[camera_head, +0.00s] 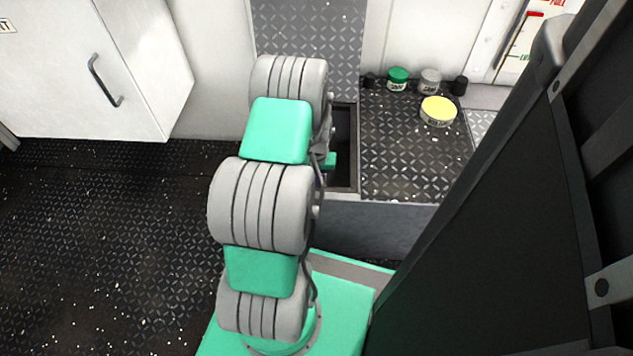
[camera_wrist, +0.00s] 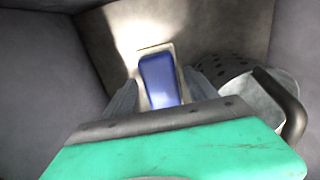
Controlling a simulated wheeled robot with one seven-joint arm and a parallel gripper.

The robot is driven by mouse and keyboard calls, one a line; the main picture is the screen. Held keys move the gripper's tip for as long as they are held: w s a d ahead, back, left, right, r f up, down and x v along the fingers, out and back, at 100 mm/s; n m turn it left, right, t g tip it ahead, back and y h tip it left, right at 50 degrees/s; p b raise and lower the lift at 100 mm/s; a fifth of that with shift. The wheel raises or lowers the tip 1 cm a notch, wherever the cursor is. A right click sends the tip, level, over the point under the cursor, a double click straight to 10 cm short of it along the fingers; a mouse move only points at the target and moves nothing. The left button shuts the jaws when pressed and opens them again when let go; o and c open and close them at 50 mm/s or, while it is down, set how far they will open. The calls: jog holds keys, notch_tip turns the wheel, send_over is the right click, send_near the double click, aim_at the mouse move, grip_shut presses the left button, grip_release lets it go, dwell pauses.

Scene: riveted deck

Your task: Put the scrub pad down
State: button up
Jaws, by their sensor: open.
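The scrub pad (camera_wrist: 160,80), blue with a beige border, shows in the wrist view. It lies at the bottom of a grey-walled recess, ahead of my gripper. My gripper (camera_wrist: 161,92) is open, its grey fingers on either side of the near part of the pad in the picture. I cannot tell whether they touch it. The green gripper body covers the pad's near end. In the head view my arm reaches down to the dark opening (camera_head: 345,165) in the counter; the pad and fingers are hidden there.
In the wrist view a perforated dark item (camera_wrist: 208,68) and a pale vessel with a dark handle (camera_wrist: 245,92) are close at right. In the head view a green-lidded jar (camera_head: 397,79), a grey-lidded jar (camera_head: 430,80) and a yellow-topped tin (camera_head: 438,111) stand on the patterned counter (camera_head: 400,160), its front clear.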

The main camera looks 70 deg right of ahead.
notch_tip(320, 180, up, 11)
jog(key=p, duration=0.4)
jog(key=w+a+r+n, duration=0.1)
jog(key=w+a+r, duration=0.2)
jog(key=w, duration=0.3)
jog(key=w+a+r+n, duration=0.2)
jog(key=w+a+r, duration=0.2)
jog(key=w, duration=0.2)
jog(key=w+a+r+n, duration=0.2)
jog(key=w+a+r, duration=0.2)
jog(key=w, duration=0.2)
jog(key=shift+w+r+t+h, duration=0.25)
jog(key=shift+w+t+h, duration=0.05)
jog(key=shift+w, duration=0.05)
jog(key=w+a+r+n, duration=0.2)
jog(key=a+r, duration=0.1)
jog(key=a, duration=0.5)
jog(key=w+a+r+n+t, duration=0.1)
jog(key=w+a+r+n, duration=0.15)
jog(key=a, duration=0.55)
jog(key=w+a+r+n, duration=0.2)
jog(key=a+r, duration=0.2)
jog(key=a, duration=0.4)
jog(key=s+a+r+n, duration=0.1)
jog(key=s+a+n, duration=0.3)
jog(key=a, duration=0.6)
jog(key=shift+r+y, duration=0.15)
jog(key=shift+y, duration=0.25)
jog(key=shift+s, duration=0.15)
